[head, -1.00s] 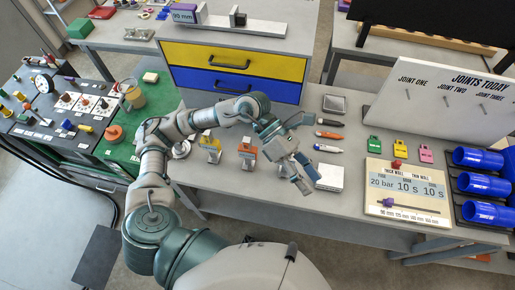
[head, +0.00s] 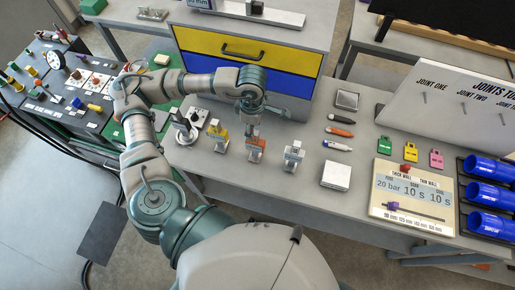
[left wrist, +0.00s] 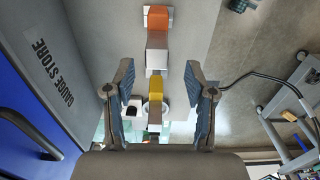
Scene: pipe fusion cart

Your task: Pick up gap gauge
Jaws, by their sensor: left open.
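I cannot tell for sure which object is the gap gauge. A row of small upright metal pieces stands on the grey bench: one with a yellow block (head: 220,133), one with an orange block (head: 256,149) and a plain grey one (head: 293,155). My left gripper (head: 253,130) is above and just behind the orange piece. In the left wrist view its two fingers (left wrist: 164,88) are spread wide and empty. The yellow block (left wrist: 155,88) shows between them, lower down, and the orange block (left wrist: 157,18) shows near the top edge. My right gripper is not seen.
Markers (head: 340,132), a white block (head: 336,175) and a settings board (head: 412,196) lie to the right. Bench is clear around the white block.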

